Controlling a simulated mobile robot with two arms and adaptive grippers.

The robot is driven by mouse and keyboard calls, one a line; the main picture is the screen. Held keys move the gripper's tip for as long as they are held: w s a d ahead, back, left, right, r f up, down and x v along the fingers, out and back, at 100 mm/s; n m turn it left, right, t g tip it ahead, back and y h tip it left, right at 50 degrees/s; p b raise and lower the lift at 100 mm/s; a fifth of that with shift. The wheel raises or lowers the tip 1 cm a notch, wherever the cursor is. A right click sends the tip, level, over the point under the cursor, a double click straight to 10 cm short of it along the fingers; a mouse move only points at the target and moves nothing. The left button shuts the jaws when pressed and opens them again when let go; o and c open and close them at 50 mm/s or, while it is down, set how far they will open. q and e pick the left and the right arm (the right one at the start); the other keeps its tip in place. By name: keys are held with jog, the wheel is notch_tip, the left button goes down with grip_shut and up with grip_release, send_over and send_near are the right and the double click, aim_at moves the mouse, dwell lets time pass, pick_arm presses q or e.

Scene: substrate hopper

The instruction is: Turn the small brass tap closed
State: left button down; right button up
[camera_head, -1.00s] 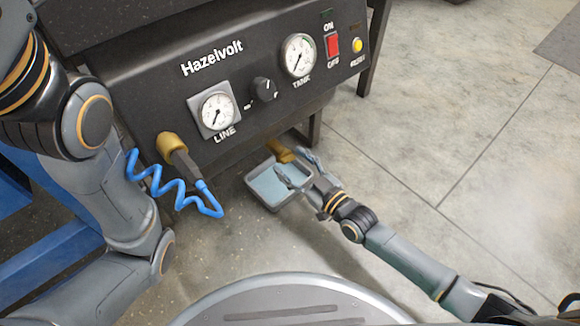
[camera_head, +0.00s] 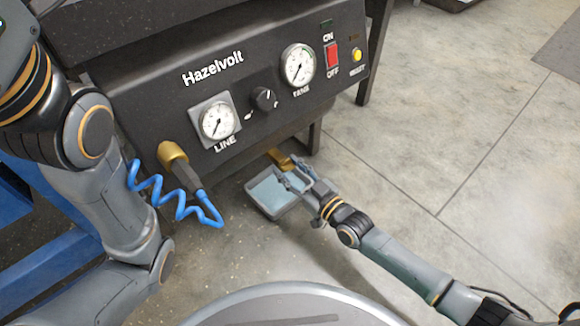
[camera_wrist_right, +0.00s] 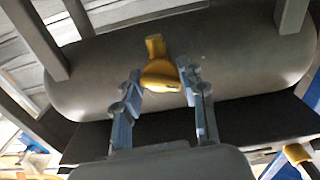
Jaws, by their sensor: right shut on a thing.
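The small brass tap (camera_wrist_right: 160,72) shows in the right wrist view on the underside of a grey rounded tank, its yellow body between my fingers. In the head view the tap (camera_head: 279,158) shows as a small yellow piece below the panel. My right gripper (camera_head: 297,174) reaches it from the lower right, over the tray. In the right wrist view the gripper (camera_wrist_right: 160,80) has one finger on each side of the tap and is shut on it. The exact contact is hard to see. My left arm is at the left; its gripper is out of view.
A grey tray (camera_head: 262,208) with pale blue inside sits on the floor under the tap. The black Hazelvolt panel (camera_head: 165,110) carries gauges, a knob (camera_head: 264,98) and a red switch (camera_head: 331,55). A coiled blue hose (camera_head: 180,204) hangs at the left. Floor at right is clear.

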jog(key=shift+m+p, duration=0.5)
jog(key=shift+m, duration=0.9)
jog(key=o, duration=1.1)
jog(key=shift+s, duration=0.1)
jog(key=v, duration=1.2)
